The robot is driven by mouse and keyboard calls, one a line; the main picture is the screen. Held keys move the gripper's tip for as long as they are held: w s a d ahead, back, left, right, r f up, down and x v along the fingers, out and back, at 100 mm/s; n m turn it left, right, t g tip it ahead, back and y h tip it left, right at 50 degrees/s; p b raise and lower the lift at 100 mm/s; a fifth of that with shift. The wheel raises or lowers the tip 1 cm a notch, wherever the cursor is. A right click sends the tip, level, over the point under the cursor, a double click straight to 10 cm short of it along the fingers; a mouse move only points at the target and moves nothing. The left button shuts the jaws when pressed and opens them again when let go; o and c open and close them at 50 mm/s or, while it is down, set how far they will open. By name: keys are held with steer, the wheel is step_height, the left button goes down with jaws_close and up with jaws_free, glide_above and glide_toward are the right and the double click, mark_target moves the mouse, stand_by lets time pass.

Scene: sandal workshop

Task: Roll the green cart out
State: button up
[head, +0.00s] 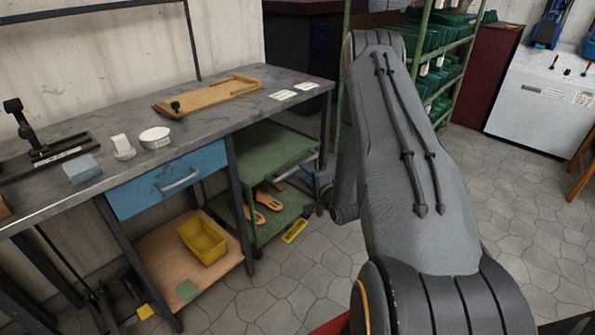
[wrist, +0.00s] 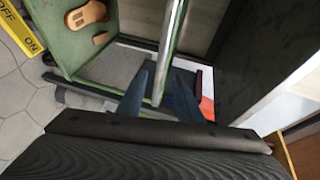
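The green cart (head: 262,150) stands under the right part of the workbench. It has a green top tray, a lower shelf (head: 283,217) with sandal soles (head: 268,200) on it, and small wheels. In the wrist view a silver bar (wrist: 170,40), which looks like the cart's handle, runs between the two blue fingers of my gripper (wrist: 163,75). The fingers look apart, with small gaps beside the bar near its lower end.
The workbench (head: 215,148) has a blue drawer, and its leg stands left of the cart. A yellow bin (head: 203,240) sits on a wooden shelf left of it. A yellow floor label (head: 294,231) lies in front of the cart. A green rack (head: 440,45) stands behind my arm. Floor in front is clear.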

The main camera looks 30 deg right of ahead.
mark_target(299, 168)
steer(key=w, duration=0.4)
steer(key=w+f+b, duration=0.1)
steer(key=w, duration=0.2)
steer(key=shift+d+f, duration=0.1)
steer(key=shift+d, duration=0.05)
jaws_close()
